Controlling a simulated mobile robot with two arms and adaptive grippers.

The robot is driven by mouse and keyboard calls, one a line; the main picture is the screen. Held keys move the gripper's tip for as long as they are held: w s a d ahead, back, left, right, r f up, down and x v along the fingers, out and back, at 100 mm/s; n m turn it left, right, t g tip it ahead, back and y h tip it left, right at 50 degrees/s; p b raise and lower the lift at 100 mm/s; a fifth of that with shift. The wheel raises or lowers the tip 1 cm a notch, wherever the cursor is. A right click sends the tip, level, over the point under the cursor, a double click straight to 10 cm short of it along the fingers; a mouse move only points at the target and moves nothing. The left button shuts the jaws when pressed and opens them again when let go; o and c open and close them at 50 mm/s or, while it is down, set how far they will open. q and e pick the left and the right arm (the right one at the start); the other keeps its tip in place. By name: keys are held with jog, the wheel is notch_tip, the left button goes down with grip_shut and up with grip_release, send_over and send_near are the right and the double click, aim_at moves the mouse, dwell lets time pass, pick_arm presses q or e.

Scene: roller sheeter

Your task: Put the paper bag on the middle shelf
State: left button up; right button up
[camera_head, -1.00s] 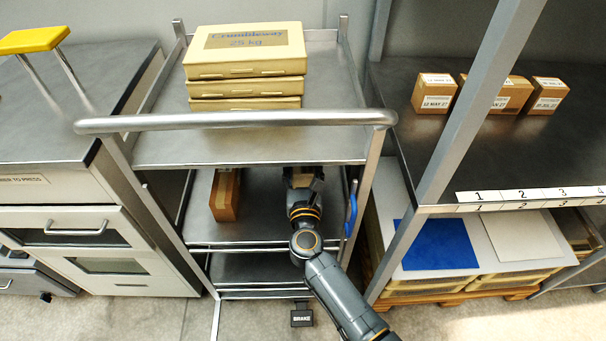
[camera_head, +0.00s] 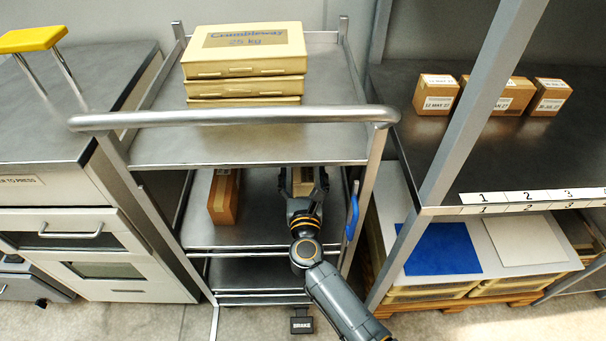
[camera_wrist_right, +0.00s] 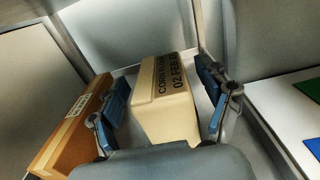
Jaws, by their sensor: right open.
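A tan package, which looks like the paper bag (camera_head: 303,187), sits on the trolley's middle shelf (camera_head: 260,225), under the top deck's edge. In the right wrist view the bag (camera_wrist_right: 168,100) stands between the fingers, with dark print reading "CORN" and "02 FEB". My right gripper (camera_head: 305,182) is open around it. In that view a gap shows between the bag and each finger, wider on the left. My right gripper partly hides the bag in the head view. My left gripper is not in view.
A brown box (camera_head: 225,197) stands left of the bag on the same shelf; the left finger is close to it in the wrist view. The trolley's handle bar (camera_head: 235,118) and posts frame the opening. Flour bags (camera_head: 246,50) lie on the top deck. A blue-handled tool (camera_head: 352,215) hangs at right.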

jog(key=shift+r, duration=0.2)
jog(key=s, duration=1.2)
jog(key=shift+f, duration=0.1)
